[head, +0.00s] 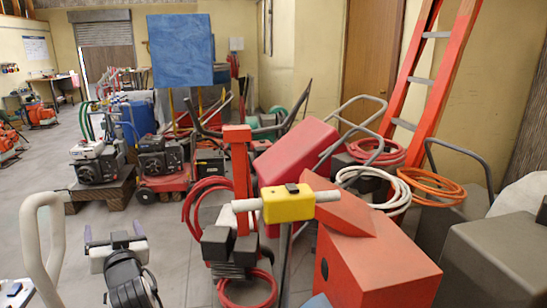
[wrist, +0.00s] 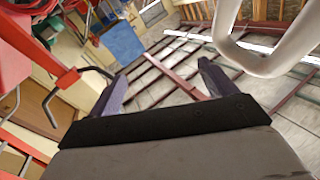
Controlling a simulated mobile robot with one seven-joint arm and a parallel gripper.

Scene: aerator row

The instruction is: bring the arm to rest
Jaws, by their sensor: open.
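My gripper (head: 112,230) is at the lower left of the head view, with two purple fingers pointing up and spread apart. The wrist view shows the same fingers (wrist: 163,82) wide apart, with nothing between them. The wrist view is tilted and looks up past the fingers to the ceiling beams. A pale curved handle (head: 38,245) stands just left of my gripper in the head view. A similar pale bar (wrist: 262,62) crosses the upper right of the wrist view, close by; I cannot tell whether it touches my gripper.
A yellow box on a grey crossbar (head: 288,203) stands right of my gripper. A red-orange machine (head: 380,265) fills the lower right, before an orange ladder (head: 425,85). Engines (head: 97,162) stand behind on the left. Grey floor (head: 85,215) shows behind my gripper.

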